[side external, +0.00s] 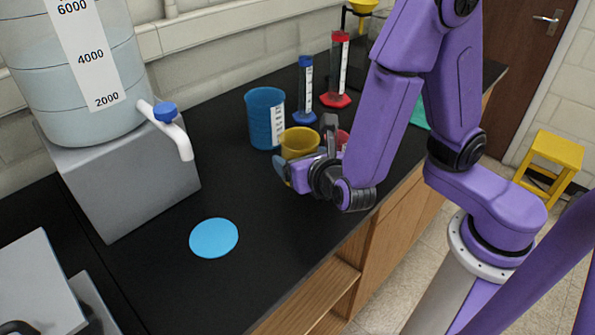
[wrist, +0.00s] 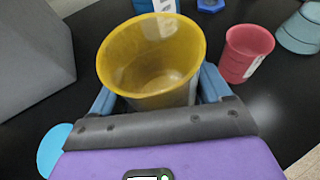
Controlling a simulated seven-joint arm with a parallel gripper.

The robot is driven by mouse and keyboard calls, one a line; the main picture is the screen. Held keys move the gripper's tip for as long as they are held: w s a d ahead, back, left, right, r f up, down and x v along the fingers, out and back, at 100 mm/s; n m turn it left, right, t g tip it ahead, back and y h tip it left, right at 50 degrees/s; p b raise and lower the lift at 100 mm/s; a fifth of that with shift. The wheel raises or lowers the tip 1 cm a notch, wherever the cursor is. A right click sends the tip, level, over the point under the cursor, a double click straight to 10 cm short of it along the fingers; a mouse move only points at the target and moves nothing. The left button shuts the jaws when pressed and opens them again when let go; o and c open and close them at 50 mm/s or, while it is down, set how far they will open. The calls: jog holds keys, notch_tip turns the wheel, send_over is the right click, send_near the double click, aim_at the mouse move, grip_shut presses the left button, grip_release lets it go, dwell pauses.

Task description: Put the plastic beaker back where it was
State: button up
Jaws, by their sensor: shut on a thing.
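The yellow beaker (side external: 299,141) is upright, with its open mouth facing up. It also shows large in the wrist view (wrist: 150,60), where its inside looks empty. My gripper (side external: 304,152) is shut on it, with one blue finger on each side (wrist: 158,92). My wrist and fingers hide its lower part in the side view, so I cannot tell whether its base touches the bench. A flat light-blue disc (side external: 214,238) lies bare on the black bench, in front and to the left of the beaker. Its edge shows in the wrist view (wrist: 52,148).
A blue beaker (side external: 261,121) stands close behind the yellow one, and a red beaker (wrist: 247,55) stands to its right. Blue (side external: 305,92) and red (side external: 338,75) cylinders stand further back. A grey block (side external: 125,185) carries a large water jug (side external: 70,85). Bench around the disc is clear.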

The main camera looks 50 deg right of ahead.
jog(key=shift+w+a+f, duration=0.1)
jog(key=shift+w+f, duration=0.2)
jog(key=shift+f, duration=1.5)
jog(key=shift+f, duration=0.2)
jog(key=o, duration=1.1)
jog(key=shift+o, duration=0.2)
jog(key=shift+r, duration=0.15)
